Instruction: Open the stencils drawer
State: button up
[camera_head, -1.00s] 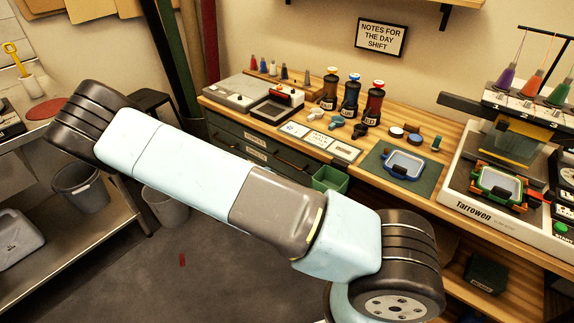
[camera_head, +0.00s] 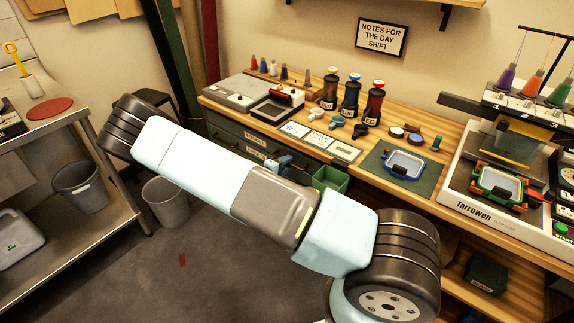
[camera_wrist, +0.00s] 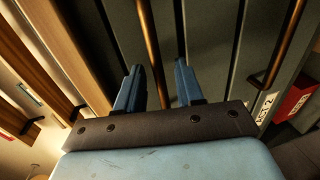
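The dark green drawer unit (camera_head: 228,128) sits under the left end of the bench, its visible fronts closed. White label plates show on it, too small to read in the head view, so I cannot tell which drawer is the stencils one. My gripper (camera_head: 286,162) is in front of the drawers, partly hidden behind my arm. In the wrist view my gripper (camera_wrist: 157,72) has its two blue fingers apart. A brass bar handle (camera_wrist: 149,45) runs between them as seen; contact is not visible. A second brass handle (camera_wrist: 283,55) lies to the right.
A green bin (camera_head: 330,178) is close to the right of my gripper. A grey waste bin (camera_head: 166,202) stands on the floor at left. Ink bottles (camera_head: 350,95) and a framed mat (camera_head: 403,165) are on the bench.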

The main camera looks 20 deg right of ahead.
jog(key=shift+c, duration=0.4)
grip_shut()
